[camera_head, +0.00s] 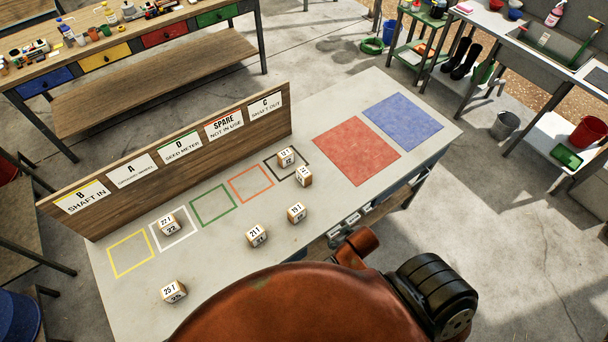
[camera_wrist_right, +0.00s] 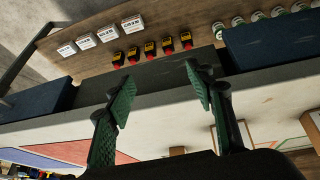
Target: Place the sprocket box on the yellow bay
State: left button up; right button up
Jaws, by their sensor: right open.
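Several small white-and-wood sprocket boxes stand on the grey table (camera_head: 330,215). The 22T box (camera_head: 168,224) is in the white-outlined bay (camera_head: 184,246). The 25T box (camera_head: 173,291) stands in front of the yellow bay (camera_head: 112,262), which is empty. The 21T box (camera_head: 257,236) and 19T box (camera_head: 297,212) stand nearer the front edge. One box (camera_head: 286,156) is in the black bay (camera_head: 268,163), and another (camera_head: 304,176) is at its front edge. My right gripper (camera_wrist_right: 160,75) is open with nothing between its green-padded fingers. My left gripper is not in view.
A wooden sign board (camera_head: 190,155) stands along the back of the bays. The green bay (camera_head: 197,221) and orange bay (camera_head: 234,185) are empty. A red patch (camera_head: 356,150) and blue patch (camera_head: 404,121) at right are clear.

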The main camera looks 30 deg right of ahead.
aim_at(305, 173)
jog(key=w+r+t, duration=0.1)
jog(key=w, duration=0.2)
jog(key=w+d+r+t, duration=0.1)
jog(key=w+r, duration=0.1)
jog(key=w, duration=0.2)
jog(key=w+r+t, duration=0.1)
jog(key=w+t, duration=0.1)
jog(key=w, duration=0.2)
jog(key=shift+d+r+p, duration=0.2)
jog(key=shift+d+p, duration=0.1)
jog(key=shift+d, duration=0.05)
jog(key=w+r+t, duration=0.1)
jog(key=w, duration=0.3)
jog(key=w+r+t+y, duration=0.1)
jog(key=w+r+t, duration=0.1)
jog(key=w, duration=0.1)
jog(key=w+r+t+y, duration=0.1)
jog(key=w, duration=0.3)
jog(key=shift+w+d+r+n+t, duration=0.3)
jog(key=shift+d+r, duration=0.05)
jog(key=shift+d, duration=0.05)
jog(key=shift+w, duration=0.3)
jog(key=shift+p+x, duration=0.3)
jog(key=shift+x, duration=0.6)
jog(key=shift+f+p+x, duration=0.2)
jog(key=shift+p+x, duration=0.1)
jog(key=shift+x, duration=2.4)
jog(key=shift+s, duration=0.15)
jog(key=shift+c, duration=0.3)
grip_shut()
